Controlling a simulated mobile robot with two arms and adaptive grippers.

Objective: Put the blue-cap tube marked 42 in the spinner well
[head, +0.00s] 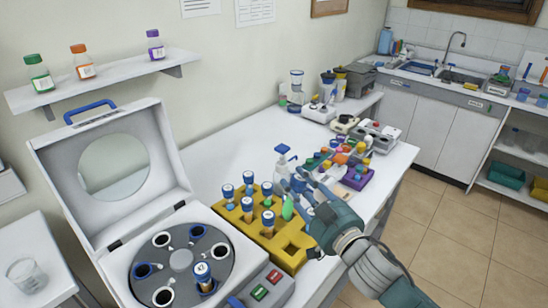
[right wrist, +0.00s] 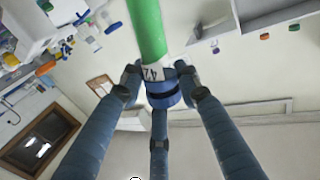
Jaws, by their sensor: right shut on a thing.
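My right gripper (head: 300,188) is shut on the blue-cap tube (head: 288,207), above the right part of the yellow rack. In the right wrist view the fingers of this gripper (right wrist: 160,90) close around the blue cap, and the green tube (right wrist: 147,28) carries a white label reading 42. The spinner (head: 222,228) stands at the front left with its lid open. Its dark rotor (head: 180,285) has several wells, some ringed white and some blue. One well holds a blue-cap tube (head: 203,275). My left gripper is not in view.
The yellow rack (head: 292,262) beside the spinner holds several blue-cap tubes and has empty holes at its right. The raised lid (head: 115,160) rises at the left.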

